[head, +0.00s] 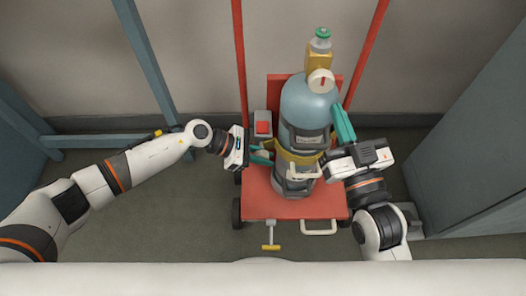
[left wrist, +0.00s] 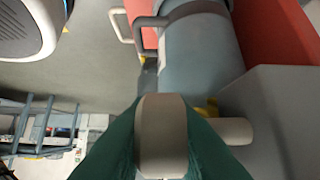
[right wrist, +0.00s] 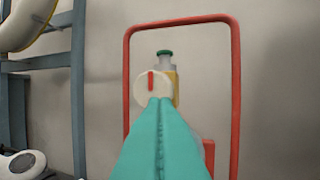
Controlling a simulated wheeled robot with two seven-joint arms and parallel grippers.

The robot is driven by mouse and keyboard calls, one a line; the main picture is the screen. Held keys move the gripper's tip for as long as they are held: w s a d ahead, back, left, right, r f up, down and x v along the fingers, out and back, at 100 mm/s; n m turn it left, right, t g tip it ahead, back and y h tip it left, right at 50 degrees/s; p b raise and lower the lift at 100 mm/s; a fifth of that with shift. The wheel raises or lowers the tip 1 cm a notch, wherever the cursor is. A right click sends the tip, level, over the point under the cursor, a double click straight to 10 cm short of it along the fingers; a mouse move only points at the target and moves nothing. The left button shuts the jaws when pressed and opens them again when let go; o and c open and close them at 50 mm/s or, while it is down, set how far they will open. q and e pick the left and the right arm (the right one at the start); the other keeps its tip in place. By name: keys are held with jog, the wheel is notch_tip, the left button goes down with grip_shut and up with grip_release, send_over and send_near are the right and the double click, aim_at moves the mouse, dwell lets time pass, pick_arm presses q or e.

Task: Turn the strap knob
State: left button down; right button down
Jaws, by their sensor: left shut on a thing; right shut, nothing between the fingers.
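A blue-grey cylinder (head: 308,103) stands on a red trolley (head: 262,205), with a yellow strap (head: 300,158) around its lower part. My left gripper (head: 262,154) is at the cylinder's left side, its teal fingers shut on the beige strap knob (head: 261,156). In the left wrist view the knob (left wrist: 161,135) fills the space between the fingers, and a beige rod (left wrist: 233,131) shows to its right. My right gripper (head: 338,108) is shut and empty, close to the cylinder's upper right side; the right wrist view shows its fingers (right wrist: 160,120) pressed together.
A yellow valve block (head: 319,61) with a green cap and a white gauge (head: 321,81) tops the cylinder. A grey box with a red top (head: 263,128) stands behind my left gripper. Red uprights rise behind. A grey cabinet (head: 470,130) limits room at right; floor is free at left.

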pick_arm(q)
jog(key=shift+y+p, duration=0.3)
jog(key=shift+p, duration=0.05)
pick_arm(e)
jog(key=shift+w+d+f+g+h, duration=0.15)
jog(key=shift+f+g+h, duration=0.1)
jog(key=shift+f+g, duration=0.6)
jog(key=shift+s+d+f+g+h, duration=0.1)
jog(key=shift+f+g+h, duration=0.25)
jog(key=shift+f, duration=0.75)
pick_arm(q)
jog(key=c, duration=1.3)
grip_release()
jog(key=shift+a, duration=0.15)
jog(key=shift+a+r, duration=0.25)
jog(key=p+v, duration=0.2)
jog(key=v, duration=0.9)
jog(key=shift+a, duration=0.1)
pick_arm(e)
jog(key=s+d+f+g+h, duration=0.1)
jog(key=s+d+f+g, duration=0.1)
jog(key=f+g, duration=0.3)
notch_tip(320, 180, down, 2)
jog(key=shift+s+g, duration=0.3)
jog(key=shift+s, duration=0.2)
